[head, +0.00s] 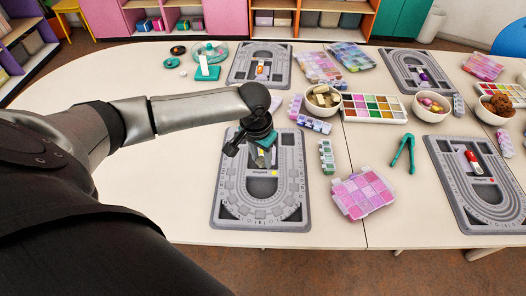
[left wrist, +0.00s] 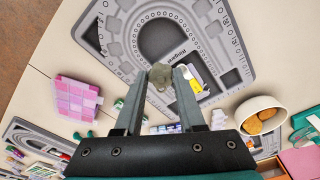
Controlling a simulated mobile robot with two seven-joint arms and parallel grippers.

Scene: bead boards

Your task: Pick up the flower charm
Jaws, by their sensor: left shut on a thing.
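My left gripper (head: 262,150) is above the grey bead board (head: 230,205) at the middle of the table. In the left wrist view the left gripper (left wrist: 160,76) is shut on a small greyish-green charm (left wrist: 161,74), held between the fingertips. Its outline is rounded and uneven; I take it for the flower charm. In the head view the charm is not clear behind the gripper. The bead board also shows below the fingers in the left wrist view (left wrist: 222,25), with a yellow and white item (left wrist: 192,80) on it. My right gripper is not in view.
A bowl (head: 323,97) with brown pieces, a pink compartment box (head: 362,192), teal pliers (head: 405,153) and slim bead boxes (head: 327,157) lie right of the board. Other bead boards (head: 261,64) stand farther off. The table's left part is clear.

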